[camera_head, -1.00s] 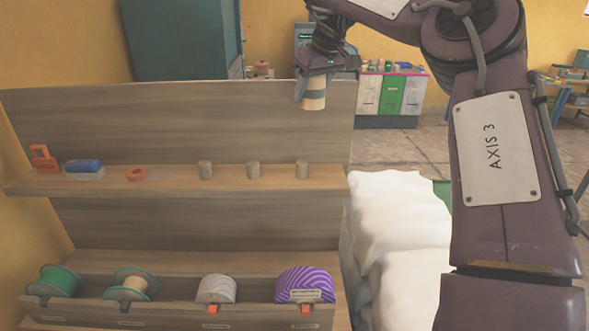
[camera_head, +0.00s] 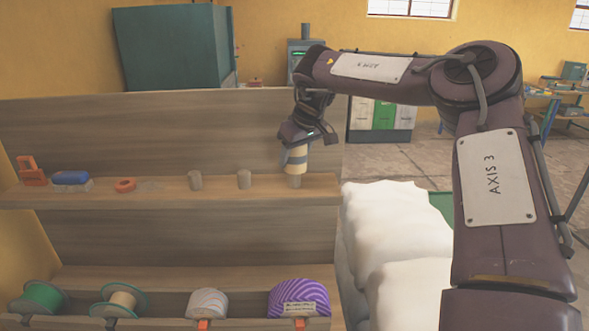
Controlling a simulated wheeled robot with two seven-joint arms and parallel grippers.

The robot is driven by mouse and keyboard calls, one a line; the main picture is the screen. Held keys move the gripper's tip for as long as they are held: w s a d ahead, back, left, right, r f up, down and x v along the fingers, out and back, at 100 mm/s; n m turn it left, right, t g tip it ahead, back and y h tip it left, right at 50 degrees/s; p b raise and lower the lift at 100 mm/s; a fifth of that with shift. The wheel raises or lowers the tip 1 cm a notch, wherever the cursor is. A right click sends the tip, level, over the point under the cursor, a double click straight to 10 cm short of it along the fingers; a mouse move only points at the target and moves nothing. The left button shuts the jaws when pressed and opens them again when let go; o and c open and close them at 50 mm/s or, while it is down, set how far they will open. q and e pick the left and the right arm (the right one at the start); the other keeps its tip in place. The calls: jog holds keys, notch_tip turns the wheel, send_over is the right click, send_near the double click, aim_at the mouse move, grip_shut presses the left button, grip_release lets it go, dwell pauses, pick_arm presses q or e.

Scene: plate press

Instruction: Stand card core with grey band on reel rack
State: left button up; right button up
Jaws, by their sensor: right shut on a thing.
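The card core with grey band (camera_head: 296,168) is a cream tube, held roughly upright in my right gripper (camera_head: 296,150). The gripper is shut around its upper part, where the grey band shows. The core's lower end is right at the top of the right-hand peg (camera_head: 295,182) of the reel rack shelf (camera_head: 150,195). I cannot tell whether the core touches the peg or sits over it. Two more grey pegs, the middle one (camera_head: 244,180) and the left one (camera_head: 195,181), stand bare. My left gripper is not in view.
On the shelf's left are an orange tool (camera_head: 31,172), a blue-topped block (camera_head: 71,178) and an orange ring (camera_head: 125,185). White sacks (camera_head: 395,225) stand right of the rack.

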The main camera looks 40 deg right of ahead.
aim_at(294, 172)
jog(key=f, duration=0.2)
jog(key=f+p, duration=0.1)
jog(key=f, duration=0.1)
jog(key=shift+w+a+p, duration=0.1)
jog(key=shift+a+p, duration=0.1)
jog(key=shift+p, duration=0.1)
jog(key=shift+d+f, duration=0.15)
jog(key=shift+f, duration=0.4)
jog(key=o, duration=0.5)
jog(key=shift+b, duration=0.3)
jog(key=o, duration=0.5)
jog(key=shift+c, duration=0.2)
